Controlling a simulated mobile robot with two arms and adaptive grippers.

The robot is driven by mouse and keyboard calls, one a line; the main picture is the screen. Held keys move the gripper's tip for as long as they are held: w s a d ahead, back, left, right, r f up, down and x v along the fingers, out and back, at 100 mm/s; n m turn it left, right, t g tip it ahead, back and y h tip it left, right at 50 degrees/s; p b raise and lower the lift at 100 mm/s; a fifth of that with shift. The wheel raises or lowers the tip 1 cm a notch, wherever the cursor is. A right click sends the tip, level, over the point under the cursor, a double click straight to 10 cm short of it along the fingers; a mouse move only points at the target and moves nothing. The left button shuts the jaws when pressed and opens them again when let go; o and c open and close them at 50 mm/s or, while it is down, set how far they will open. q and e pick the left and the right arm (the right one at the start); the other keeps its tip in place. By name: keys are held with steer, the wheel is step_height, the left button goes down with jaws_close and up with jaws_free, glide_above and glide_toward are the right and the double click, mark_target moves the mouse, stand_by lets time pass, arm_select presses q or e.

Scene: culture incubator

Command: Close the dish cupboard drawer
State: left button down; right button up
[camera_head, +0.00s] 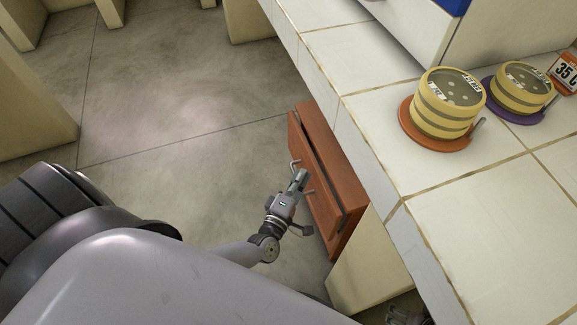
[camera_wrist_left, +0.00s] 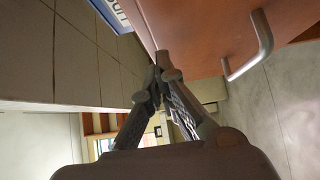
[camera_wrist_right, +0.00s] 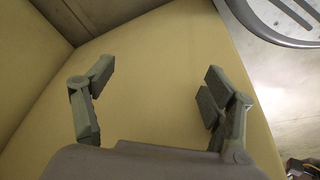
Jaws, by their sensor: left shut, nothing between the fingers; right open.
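The red-brown dish cupboard drawer (camera_head: 345,190) juts out from under the white-tiled counter, with a dark narrow opening along its top. Its front also shows in the left wrist view (camera_wrist_left: 205,28), with a metal bar handle (camera_wrist_left: 256,48). My left gripper (camera_head: 300,177) is shut and empty, close beside the drawer front. In the left wrist view its fingertips (camera_wrist_left: 160,76) are near the lower left edge of the front; I cannot tell whether they touch it. My right gripper (camera_wrist_right: 158,80) is open and empty, facing a plain yellowish panel (camera_wrist_right: 165,50).
On the counter (camera_head: 480,210), stacked yellow dishes stand on an orange coaster (camera_head: 432,144) and others on a purple coaster (camera_head: 520,112). An orange "35 C" sign (camera_head: 565,72) is beside them. The grey floor (camera_head: 190,120) left of the drawer is clear.

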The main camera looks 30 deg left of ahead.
mark_target(316, 171)
arm_select(q)
steer(key=shift+w+d, duration=0.35)
steer(key=shift+w, duration=0.05)
arm_select(e)
steer(key=shift+r, duration=0.25)
arm_select(q)
steer(key=shift+w+d+b, duration=0.35)
steer(key=shift+w+d, duration=0.7)
steer(key=shift+w, duration=0.1)
arm_select(e)
steer(key=shift+v, duration=1.15)
arm_select(q)
steer(key=shift+r, duration=0.1)
arm_select(e)
steer(key=shift+w, duration=0.15)
